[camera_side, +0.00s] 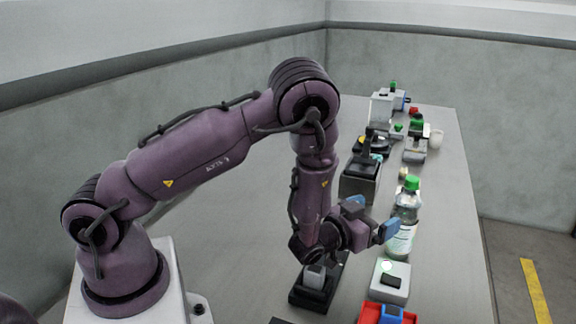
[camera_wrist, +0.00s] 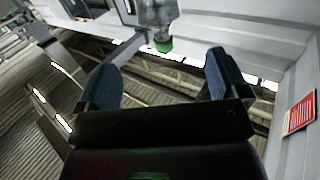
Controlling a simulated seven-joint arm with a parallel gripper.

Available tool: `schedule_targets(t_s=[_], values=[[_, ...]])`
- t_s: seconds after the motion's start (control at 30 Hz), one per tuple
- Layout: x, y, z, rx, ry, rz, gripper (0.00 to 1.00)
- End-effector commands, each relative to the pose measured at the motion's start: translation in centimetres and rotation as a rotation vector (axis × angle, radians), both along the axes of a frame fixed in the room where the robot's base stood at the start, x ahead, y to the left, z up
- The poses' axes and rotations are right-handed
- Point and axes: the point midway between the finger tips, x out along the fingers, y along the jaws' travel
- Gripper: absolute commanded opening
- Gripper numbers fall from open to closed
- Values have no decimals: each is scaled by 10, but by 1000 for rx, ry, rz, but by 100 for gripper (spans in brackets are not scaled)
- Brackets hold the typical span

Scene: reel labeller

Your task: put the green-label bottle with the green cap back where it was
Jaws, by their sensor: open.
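The clear bottle (camera_side: 401,234) with a green cap and a pale green-and-white label stands upright on the table, right of my gripper (camera_side: 372,217) in the side view. The blue-tipped fingers are open, with nothing seen between them. One fingertip overlaps the bottle's left edge in this view; I cannot tell whether they touch. In the wrist view, the bottle (camera_wrist: 158,15) shows at the top edge with its green cap toward me, beyond the open fingers of my gripper (camera_wrist: 162,75). The rest of the bottle is cut off there.
A red tray (camera_side: 372,313) lies at the bottom edge. A dark machine (camera_side: 360,182) stands behind my gripper. Several small devices crowd the far end. The table's right side (camera_side: 445,220) is clear.

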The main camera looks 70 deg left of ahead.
Motion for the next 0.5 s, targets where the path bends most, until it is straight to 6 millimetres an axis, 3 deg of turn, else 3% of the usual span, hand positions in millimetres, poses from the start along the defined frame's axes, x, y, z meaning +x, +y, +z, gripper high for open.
schedule_targets(t_s=[0.17,0.27,0.37,0.5], values=[[8,1,28,-87,92,27,93],[8,-1,56,-163,193,30,93],[-1,-6,84,-227,304,9,93],[-29,-16,123,-279,458,-48,93]])
